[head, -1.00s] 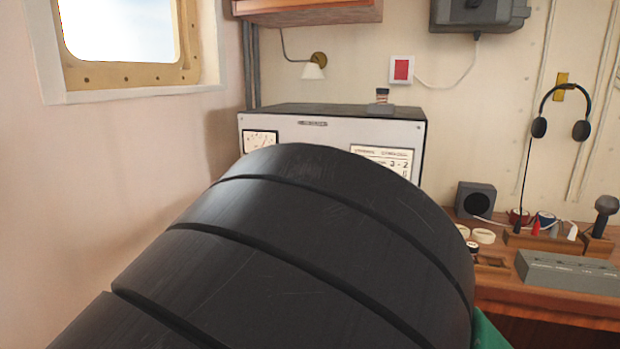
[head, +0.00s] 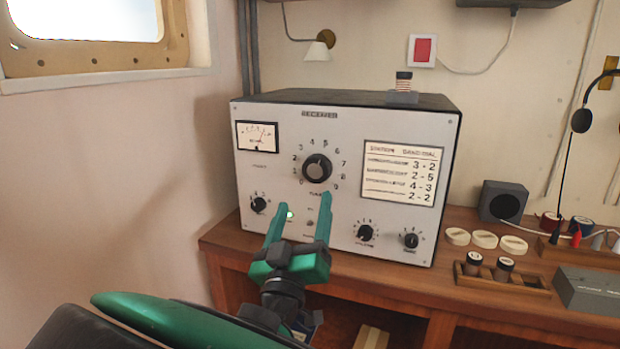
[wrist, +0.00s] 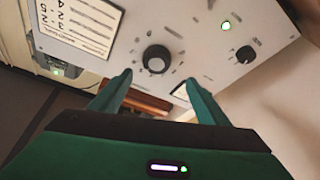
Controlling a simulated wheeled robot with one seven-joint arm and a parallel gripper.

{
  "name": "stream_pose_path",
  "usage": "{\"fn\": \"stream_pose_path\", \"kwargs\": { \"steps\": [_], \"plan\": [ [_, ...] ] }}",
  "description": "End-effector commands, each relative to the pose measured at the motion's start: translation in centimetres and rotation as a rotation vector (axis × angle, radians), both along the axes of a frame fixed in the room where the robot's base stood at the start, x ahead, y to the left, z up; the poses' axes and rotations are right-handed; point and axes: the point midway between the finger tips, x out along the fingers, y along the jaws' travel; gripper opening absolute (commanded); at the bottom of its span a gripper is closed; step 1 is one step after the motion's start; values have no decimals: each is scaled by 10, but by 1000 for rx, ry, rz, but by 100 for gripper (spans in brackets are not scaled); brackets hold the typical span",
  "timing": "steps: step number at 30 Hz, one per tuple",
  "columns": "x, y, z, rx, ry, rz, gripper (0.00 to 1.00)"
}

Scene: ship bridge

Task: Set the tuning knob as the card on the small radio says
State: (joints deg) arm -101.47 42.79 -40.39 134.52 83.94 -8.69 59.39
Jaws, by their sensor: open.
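The tuning knob (head: 317,169) is a round black knob at the centre of a grey-white radio panel (head: 345,228), ringed by a number scale. Its pointer setting is too small to read surely. A white card (head: 402,172) on the panel's right lists stations with pairs: 3-2, 2-5, 4-3, 2-2. My green gripper (head: 300,208) is open and empty, in front of the panel below the knob. In the wrist view the picture is turned over; the knob (wrist: 156,58) lies ahead, between and beyond my fingertips (wrist: 158,77), apart from them. I cannot pick out a separate small radio.
Smaller knobs (head: 365,233) sit low on the panel, with a meter (head: 257,136) at upper left and a lit green lamp (head: 290,214). A dark speaker (head: 502,201), pale discs (head: 484,240) and a grey box (head: 592,291) stand on the desk to the right.

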Motion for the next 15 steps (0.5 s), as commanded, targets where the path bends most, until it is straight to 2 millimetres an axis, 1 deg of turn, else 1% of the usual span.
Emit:
{"fn": "stream_pose_path", "kwargs": {
  "steps": [2,9,15],
  "plan": [
    [14,-9,5,2,-1,-12,69],
    [55,-22,20,3,-1,-19,69],
    [79,-26,29,1,0,-17,69]
  ]
}}
